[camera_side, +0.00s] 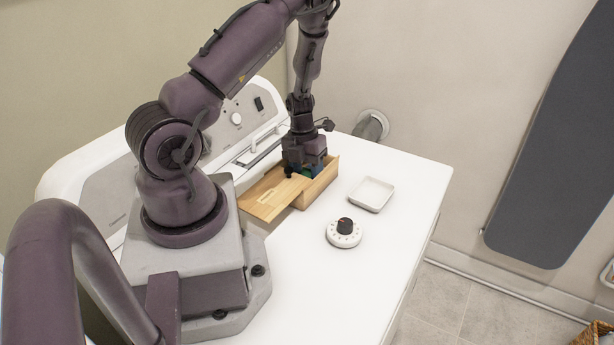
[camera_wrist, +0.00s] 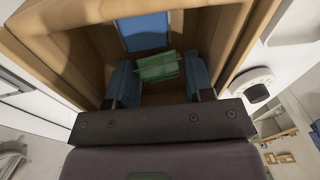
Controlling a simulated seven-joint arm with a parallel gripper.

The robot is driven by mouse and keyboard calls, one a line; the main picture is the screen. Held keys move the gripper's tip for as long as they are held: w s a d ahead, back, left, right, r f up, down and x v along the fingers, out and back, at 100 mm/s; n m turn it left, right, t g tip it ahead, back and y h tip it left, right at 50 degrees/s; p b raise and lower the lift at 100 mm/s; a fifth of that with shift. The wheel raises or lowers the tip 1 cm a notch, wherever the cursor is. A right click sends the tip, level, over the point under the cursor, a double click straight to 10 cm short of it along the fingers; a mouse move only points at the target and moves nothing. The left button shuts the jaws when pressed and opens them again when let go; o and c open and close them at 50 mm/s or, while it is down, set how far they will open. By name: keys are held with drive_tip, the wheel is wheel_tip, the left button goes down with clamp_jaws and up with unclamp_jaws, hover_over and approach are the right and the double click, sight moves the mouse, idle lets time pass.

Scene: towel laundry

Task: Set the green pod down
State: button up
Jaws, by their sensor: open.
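The green pod (camera_wrist: 157,66) lies inside the wooden box (camera_wrist: 75,50), between my two blue fingertips in the wrist view. My gripper (camera_wrist: 159,80) is open and reaches down into the box; the fingers stand either side of the pod with little room, and I cannot tell whether either touches it. In the side view my gripper (camera_side: 304,172) is over the box (camera_side: 321,187), and only a sliver of green shows there. A blue flat piece (camera_wrist: 143,31) also lies in the box, beyond the green pod.
The box's wooden lid (camera_side: 272,198) is slid partly off, to the left. A small white tray (camera_side: 371,194) and a white dial with a black knob (camera_side: 344,233) stand on the white top (camera_side: 300,275), right of the box. The front of that top is clear.

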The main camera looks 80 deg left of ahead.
drive_tip(key=shift+f, duration=0.1)
drive_tip(key=shift+c, duration=0.5)
drive_tip(key=c, duration=0.6)
